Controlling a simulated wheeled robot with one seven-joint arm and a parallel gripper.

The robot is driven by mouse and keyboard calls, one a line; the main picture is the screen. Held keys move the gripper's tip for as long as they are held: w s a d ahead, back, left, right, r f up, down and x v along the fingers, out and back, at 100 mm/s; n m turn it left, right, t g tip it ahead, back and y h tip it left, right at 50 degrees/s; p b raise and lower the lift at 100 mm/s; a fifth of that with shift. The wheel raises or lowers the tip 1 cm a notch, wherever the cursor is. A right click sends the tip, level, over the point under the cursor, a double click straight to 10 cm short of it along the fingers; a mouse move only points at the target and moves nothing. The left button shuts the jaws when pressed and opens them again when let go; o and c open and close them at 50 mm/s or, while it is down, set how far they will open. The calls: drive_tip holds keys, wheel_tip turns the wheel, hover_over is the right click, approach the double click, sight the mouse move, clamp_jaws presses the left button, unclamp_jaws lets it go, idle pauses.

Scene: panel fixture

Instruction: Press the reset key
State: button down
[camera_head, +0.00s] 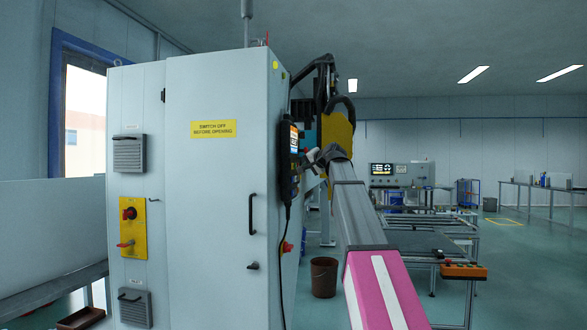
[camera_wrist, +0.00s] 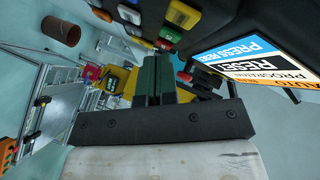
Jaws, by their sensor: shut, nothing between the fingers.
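A black hand-held pendant (camera_head: 289,165) hangs on the right side of the grey cabinet. In the wrist view its lit screen (camera_wrist: 255,65) reads "PRESS RESET" and "RESET", tilted on its side. In the head view my gripper (camera_head: 309,156) is just right of the pendant; contact is unclear.
The tall cabinet (camera_head: 215,200) fills the left, with a yellow switch plate (camera_head: 133,228) on its front. A brown bin (camera_head: 324,277) stands on the floor. An orange button box (camera_head: 463,271) is on a frame at the right. Open floor lies beyond.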

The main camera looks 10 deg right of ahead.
drive_tip(key=shift+w+a, duration=0.2)
drive_tip(key=shift+a, duration=0.45)
drive_tip(key=shift+a, duration=0.1)
idle(1.6)
drive_tip(key=shift+w+a, duration=0.15)
drive_tip(key=shift+a, duration=0.15)
drive_tip(key=shift+w+a, duration=0.1)
drive_tip(key=shift+a, duration=0.3)
idle(0.8)
drive_tip(key=shift+d, duration=0.1)
drive_tip(key=shift+s+d, duration=0.25)
drive_tip(key=shift+d, duration=0.45)
drive_tip(key=shift+d, duration=0.1)
drive_tip(key=d, duration=0.1)
drive_tip(key=s+d, duration=0.1)
drive_tip(key=d, duration=0.2)
drive_tip(key=shift+s+d, duration=0.25)
idle(0.4)
